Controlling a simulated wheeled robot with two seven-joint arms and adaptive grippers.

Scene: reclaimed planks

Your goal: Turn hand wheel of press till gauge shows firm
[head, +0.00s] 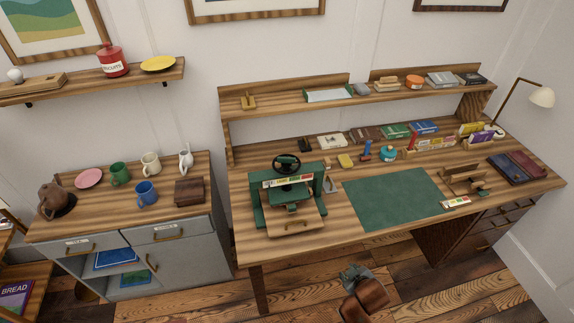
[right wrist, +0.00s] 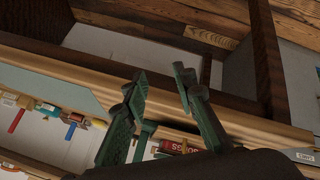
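The green press (head: 262,215) stands on the left part of the desk, on a wooden base. Its black hand wheel (head: 287,163) sits on top, with nothing touching it. A pale gauge strip (head: 288,181) with coloured zones runs across the front below the wheel; its lettering and pointer are too small to read. My right gripper (head: 354,270) is low in front of the desk's front edge, apart from the press. In the right wrist view its two green fingers (right wrist: 160,85) are spread with nothing between them. My left gripper is in neither view.
A green mat (head: 396,197) lies right of the press, clear on top. Small items and books stand behind it along the desk (head: 335,243). A wooden rack (head: 464,180) stands at right. A side cabinet (head: 150,262) with mugs is at left.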

